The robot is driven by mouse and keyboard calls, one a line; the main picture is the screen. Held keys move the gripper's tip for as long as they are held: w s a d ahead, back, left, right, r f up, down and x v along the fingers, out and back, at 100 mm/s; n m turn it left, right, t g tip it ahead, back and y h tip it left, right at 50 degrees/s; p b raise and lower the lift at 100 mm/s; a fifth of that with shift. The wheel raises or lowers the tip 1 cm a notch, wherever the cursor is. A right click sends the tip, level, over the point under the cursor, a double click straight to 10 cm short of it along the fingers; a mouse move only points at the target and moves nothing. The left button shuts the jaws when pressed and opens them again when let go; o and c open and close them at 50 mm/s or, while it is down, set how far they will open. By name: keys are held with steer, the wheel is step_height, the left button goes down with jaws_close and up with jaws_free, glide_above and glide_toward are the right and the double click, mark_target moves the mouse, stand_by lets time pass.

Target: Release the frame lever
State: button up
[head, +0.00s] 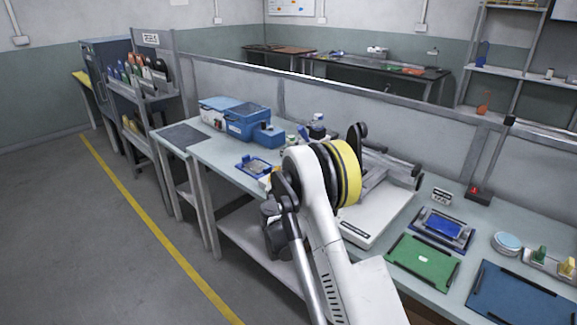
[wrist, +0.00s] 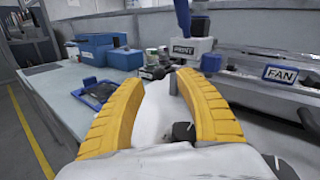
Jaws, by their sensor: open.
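A grey frame device (head: 385,172) with rails stands on a white base (head: 372,225) in the head view, partly hidden by my arm. I cannot tell for certain which part is its lever. In the wrist view my gripper (wrist: 160,80) has its two yellow fingers spread apart. A white surface shows between them, with a small black knob (wrist: 183,131) near the right finger's base; I cannot tell whether they touch. Frame rails with a label reading FAN (wrist: 281,74) lie to the right. In the head view my gripper's fingertips cannot be made out behind my arm.
Blue cases (head: 243,120) and a blue tray (head: 254,166) lie on the bench to the left. A green mat (head: 423,262), a blue device in a holder (head: 442,228) and a dark blue mat (head: 525,293) lie to the right. A low grey partition (head: 240,88) runs behind the bench.

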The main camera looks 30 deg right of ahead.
steer(key=v, duration=0.7)
steer(key=shift+s, duration=0.2)
steer(key=shift+a+r, duration=0.1)
steer(key=shift+a, duration=0.05)
steer(key=s+a+r+n+t+y, duration=0.1)
steer(key=a+r+n+t+y, duration=0.1)
steer(key=a+r+n+y, duration=0.4)
steer(key=s+a+r+n+t+y, duration=0.1)
steer(key=a+r+n+t+y, duration=0.1)
steer(key=a+r+n, duration=0.65)
steer(key=s+a+r+n+g+y, duration=0.3)
steer(key=s+a+r+n+y, duration=0.25)
steer(key=s+n, duration=0.5)
steer(key=s+f+n+g+h, duration=0.1)
steer(key=s+f+n+g, duration=0.2)
steer(key=s, duration=0.6)
steer(key=s+d+f+n+g+h, duration=0.1)
steer(key=s+f+n+g, duration=0.2)
steer(key=s+f+n, duration=0.2)
steer(key=s+d+f+n+g+h, duration=0.1)
steer(key=s+f+n+g, duration=0.1)
steer(key=s+f+n, duration=0.2)
steer(key=s+n, duration=0.3)
steer(key=s, duration=0.5)
steer(key=shift+s+d+n+g, duration=0.25)
steer(key=shift+s+n+g, duration=0.15)
